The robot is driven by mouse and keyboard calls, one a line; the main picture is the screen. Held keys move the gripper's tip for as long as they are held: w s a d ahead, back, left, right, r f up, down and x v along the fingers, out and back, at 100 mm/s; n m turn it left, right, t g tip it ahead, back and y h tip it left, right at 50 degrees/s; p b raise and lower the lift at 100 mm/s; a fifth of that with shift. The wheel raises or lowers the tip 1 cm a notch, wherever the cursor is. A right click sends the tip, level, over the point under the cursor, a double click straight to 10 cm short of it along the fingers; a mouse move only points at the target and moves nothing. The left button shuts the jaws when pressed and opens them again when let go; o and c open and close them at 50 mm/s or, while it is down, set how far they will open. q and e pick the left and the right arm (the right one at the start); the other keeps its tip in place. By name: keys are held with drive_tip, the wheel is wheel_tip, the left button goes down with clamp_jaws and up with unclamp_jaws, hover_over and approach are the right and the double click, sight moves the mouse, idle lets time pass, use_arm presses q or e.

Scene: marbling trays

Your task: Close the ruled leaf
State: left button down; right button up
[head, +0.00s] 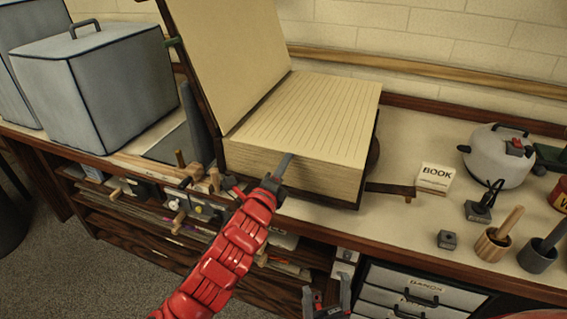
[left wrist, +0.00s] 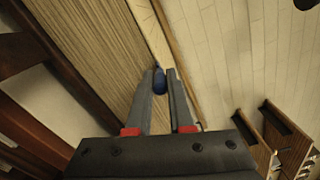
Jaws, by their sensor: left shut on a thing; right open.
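A big thick book lies open on the counter. Its ruled leaf (head: 315,110) lies flat on top of the page block (head: 300,170), lines upward. A blank leaf or cover (head: 230,60) stands raised and leaning back at the left. My left gripper (head: 285,165) is at the front edge of the page block. In the left wrist view its fingers (left wrist: 160,85) are shut on a small blue tab (left wrist: 160,76) at the edge of the ruled page (left wrist: 220,70). What the tab is fixed to is partly hidden. My right gripper (head: 326,301) is open and empty, low in front of the drawers.
Grey boxes (head: 100,90) stand at the left. Wooden pegs and handles (head: 182,200) stick out at the front edge. Right of the book are a BOOK card (head: 435,177), a grey pot (head: 495,158) and mortar-like cups (head: 492,245). Drawers (head: 410,290) sit below the counter.

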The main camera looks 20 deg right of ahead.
use_arm(q)
drive_tip(key=shift+f, duration=0.25)
drive_tip(key=c, duration=0.8)
unclamp_jaws()
drive_tip(key=shift+r, duration=0.1)
drive_tip(key=p+v, duration=0.8)
drive_tip(key=v, duration=0.9)
drive_tip(key=shift+s+a, duration=0.15)
drive_tip(key=shift+r, duration=0.1)
